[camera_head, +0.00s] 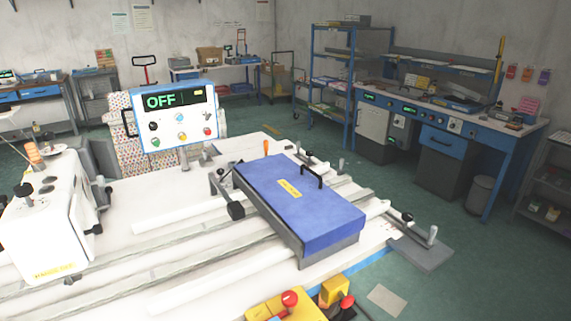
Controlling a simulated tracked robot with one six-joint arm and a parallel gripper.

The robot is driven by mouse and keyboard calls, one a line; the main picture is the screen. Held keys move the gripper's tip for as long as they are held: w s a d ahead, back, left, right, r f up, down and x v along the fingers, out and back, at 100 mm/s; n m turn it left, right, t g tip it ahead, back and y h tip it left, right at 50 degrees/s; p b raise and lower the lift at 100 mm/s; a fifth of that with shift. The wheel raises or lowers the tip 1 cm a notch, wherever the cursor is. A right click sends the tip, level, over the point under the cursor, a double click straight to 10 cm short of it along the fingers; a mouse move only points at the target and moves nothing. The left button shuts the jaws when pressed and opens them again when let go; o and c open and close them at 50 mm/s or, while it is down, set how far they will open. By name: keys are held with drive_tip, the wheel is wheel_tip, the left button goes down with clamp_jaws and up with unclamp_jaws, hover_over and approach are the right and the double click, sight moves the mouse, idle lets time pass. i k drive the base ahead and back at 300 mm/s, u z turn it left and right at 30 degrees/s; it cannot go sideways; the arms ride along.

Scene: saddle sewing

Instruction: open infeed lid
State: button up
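The infeed lid is most likely the blue lid (300,204) on a long grey box (330,250) on the white machine bed. It lies flat and shut on the box. A black bar handle (312,177) stands up from its far right side, and a small yellow label (290,188) is on its top. A black knob on a lever (236,210) is at the box's left side. My gripper is not in view, so I cannot see where it is relative to the lid.
A control panel (175,119) reading OFF stands behind the lid. A white sewing head (45,225) is at left. Yellow parts with red knobs (290,298) are at the bottom edge. Clamp levers (408,218) stick up right of the lid. Green floor (460,240) is open at right.

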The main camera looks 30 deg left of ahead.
sight(322, 218)
drive_tip(key=u, duration=0.6)
drive_tip(key=i, duration=1)
drive_tip(key=u, duration=0.55)
